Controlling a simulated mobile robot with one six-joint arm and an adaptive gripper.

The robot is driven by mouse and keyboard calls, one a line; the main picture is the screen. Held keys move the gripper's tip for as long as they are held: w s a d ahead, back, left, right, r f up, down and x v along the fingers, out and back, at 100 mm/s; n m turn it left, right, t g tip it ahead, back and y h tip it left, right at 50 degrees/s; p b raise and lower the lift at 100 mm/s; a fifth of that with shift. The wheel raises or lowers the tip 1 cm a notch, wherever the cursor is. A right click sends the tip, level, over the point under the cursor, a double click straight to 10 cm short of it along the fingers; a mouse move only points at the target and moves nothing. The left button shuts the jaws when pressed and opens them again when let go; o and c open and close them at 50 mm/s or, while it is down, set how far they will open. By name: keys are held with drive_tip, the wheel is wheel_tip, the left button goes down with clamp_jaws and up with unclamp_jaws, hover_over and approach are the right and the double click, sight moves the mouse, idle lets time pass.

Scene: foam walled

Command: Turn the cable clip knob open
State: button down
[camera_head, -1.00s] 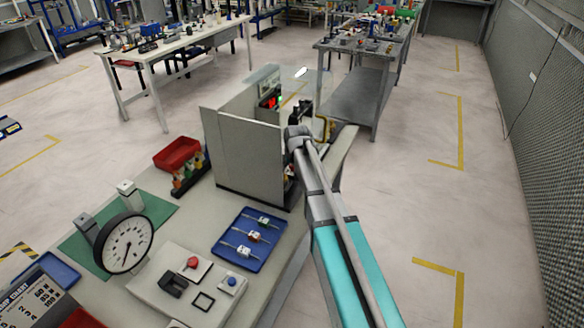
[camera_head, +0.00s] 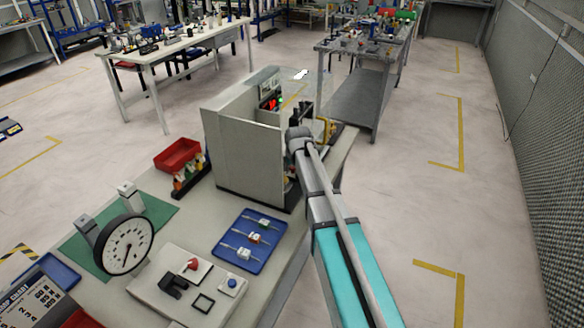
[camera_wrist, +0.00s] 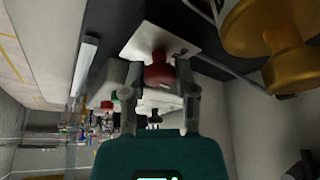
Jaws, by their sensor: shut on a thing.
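In the wrist view, a red round knob (camera_wrist: 159,72) stands out from a white plate (camera_wrist: 150,38) on a dark panel. My gripper (camera_wrist: 161,80) has one finger on each side of the knob and is shut on it. I cannot make out the cable or how far the knob is turned. In the head view, my arm reaches to the right end of the grey walled fixture (camera_head: 250,160). The knob and my fingertips cannot be made out there.
A large brass-coloured knob-like part (camera_wrist: 270,40) is close on the right in the wrist view. Grey walls enclose the work spot on the left. A blue tray (camera_head: 228,262), a dial gauge (camera_head: 125,244) and a red bin (camera_head: 178,154) stand on the bench. The floor at right is clear.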

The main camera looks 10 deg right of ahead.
drive_tip(key=n+y, duration=0.1)
drive_tip(key=n, duration=0.3)
drive_tip(key=shift+y, duration=0.4)
drive_tip(key=shift+n+g+y, duration=0.5)
drive_tip(key=shift+n+g, duration=0.2)
drive_tip(key=shift+n, duration=1.5)
drive_tip(key=shift+d, duration=0.1)
drive_tip(key=shift+c, duration=1.9)
unclamp_jaws()
